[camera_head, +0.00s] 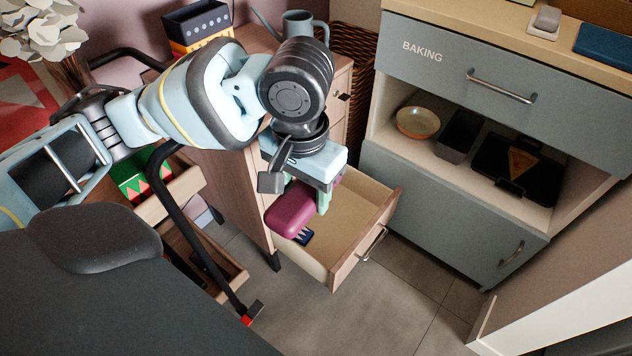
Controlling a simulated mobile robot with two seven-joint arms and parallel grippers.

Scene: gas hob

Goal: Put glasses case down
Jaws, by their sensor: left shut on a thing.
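A dark pink glasses case (290,208) is held by my left gripper (311,197), which points downward with its fingers closed on the case. The case hangs over the left part of an open wooden drawer (352,222). I cannot tell whether the case touches the drawer. A small dark blue item (303,236) lies in the drawer just below the case. The rest of the drawer floor that shows is bare. My right gripper does not show.
A grey-blue cabinet marked BAKING (470,75) stands at the right, with a bowl (418,122) and dark trays on its shelf. A watering can (302,25) and a dark box (197,22) stand behind my arm. Tiled floor (400,295) is clear in front of the drawer.

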